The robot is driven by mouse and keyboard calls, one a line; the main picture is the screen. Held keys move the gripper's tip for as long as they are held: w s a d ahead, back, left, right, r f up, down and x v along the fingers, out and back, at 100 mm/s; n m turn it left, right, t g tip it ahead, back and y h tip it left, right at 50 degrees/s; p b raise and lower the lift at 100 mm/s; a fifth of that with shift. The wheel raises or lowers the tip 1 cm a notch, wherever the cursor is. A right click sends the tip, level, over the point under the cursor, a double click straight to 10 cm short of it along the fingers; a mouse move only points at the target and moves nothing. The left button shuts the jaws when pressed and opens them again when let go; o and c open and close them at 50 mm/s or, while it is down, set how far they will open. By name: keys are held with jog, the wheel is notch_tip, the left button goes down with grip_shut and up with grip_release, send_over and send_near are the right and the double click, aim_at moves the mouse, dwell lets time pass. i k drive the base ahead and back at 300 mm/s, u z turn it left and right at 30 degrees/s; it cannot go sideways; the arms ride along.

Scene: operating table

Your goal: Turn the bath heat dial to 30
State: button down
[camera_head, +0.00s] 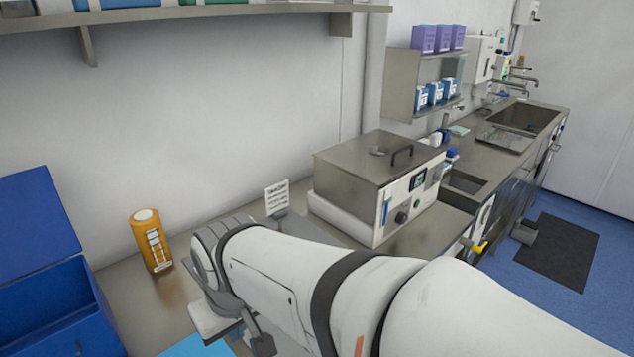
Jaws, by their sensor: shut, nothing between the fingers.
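The water bath (345,211) is a white box with a steel lid (365,160) and a black lid handle. It stands on the steel counter behind my arm. Its front panel faces right and carries a small dark display (417,180), a round dark dial (401,217) and a smaller knob beside it. The dial's marks and the display's digits are too small to read. My gripper (262,344) shows in part at the lower left, below the end of my white arm. It is shut and empty, well apart from the bath and dial.
An orange bottle (151,240) and a blue bin (45,262) stand at left. A small printed sign (277,197) stands left of the bath. A sink (464,187) lies right of the bath. A shelf (190,12) overhangs the back wall. A dark mat (556,252) lies on the floor.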

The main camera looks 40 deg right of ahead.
aim_at(437, 176)
jog(key=z, duration=0.35)
jog(key=k, duration=1.15)
jog(key=z, duration=1.2)
jog(key=i, duration=1.35)
jog(key=u, duration=0.1)
jog(key=k, duration=1.1)
jog(key=z, duration=0.9)
jog(key=i, duration=1.05)
jog(key=z, duration=0.05)
